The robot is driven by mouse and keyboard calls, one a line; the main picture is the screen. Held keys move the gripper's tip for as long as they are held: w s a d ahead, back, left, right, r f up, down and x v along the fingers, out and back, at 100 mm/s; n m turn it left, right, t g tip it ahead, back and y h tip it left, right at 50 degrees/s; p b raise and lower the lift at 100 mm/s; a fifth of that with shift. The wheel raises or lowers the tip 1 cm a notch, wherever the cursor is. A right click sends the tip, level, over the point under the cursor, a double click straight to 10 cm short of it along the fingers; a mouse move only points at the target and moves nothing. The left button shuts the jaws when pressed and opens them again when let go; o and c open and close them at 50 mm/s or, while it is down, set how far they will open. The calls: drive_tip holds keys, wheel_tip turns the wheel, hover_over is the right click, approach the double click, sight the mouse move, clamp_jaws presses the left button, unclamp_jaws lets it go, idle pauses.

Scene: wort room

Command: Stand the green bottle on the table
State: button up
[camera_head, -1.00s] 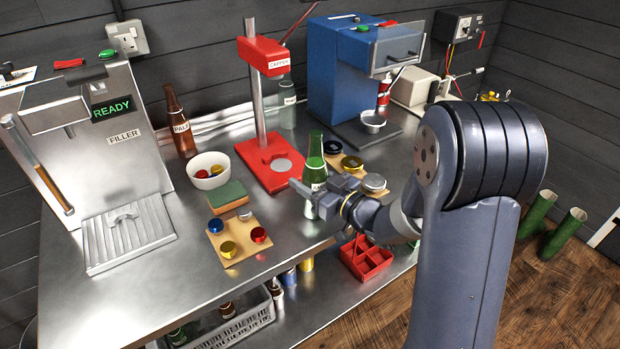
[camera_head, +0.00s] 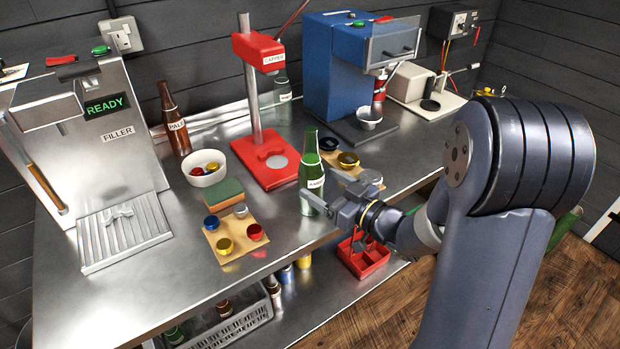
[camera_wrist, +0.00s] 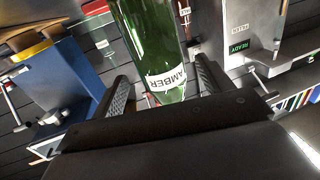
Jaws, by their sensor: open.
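The green bottle (camera_head: 311,172) stands upright near the front of the steel table (camera_head: 170,290), in front of the red capper. Its white label reads AMBER in the wrist view (camera_wrist: 160,45). My gripper (camera_head: 322,199) is low beside the bottle, with one finger crossing in front of its lower part. In the wrist view the two open fingers lie to either side of the bottle's lower part, with gaps visible.
A board with blue, yellow and red caps (camera_head: 229,246) lies left of the bottle, near a green sponge (camera_head: 223,193) and a white bowl (camera_head: 206,178). The red capper (camera_head: 268,170) stands behind. Another cap board (camera_head: 366,165) is close on the right. A brown bottle (camera_head: 173,122) stands farther back.

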drive_tip(key=v, duration=0.6)
drive_tip(key=shift+s, duration=0.1)
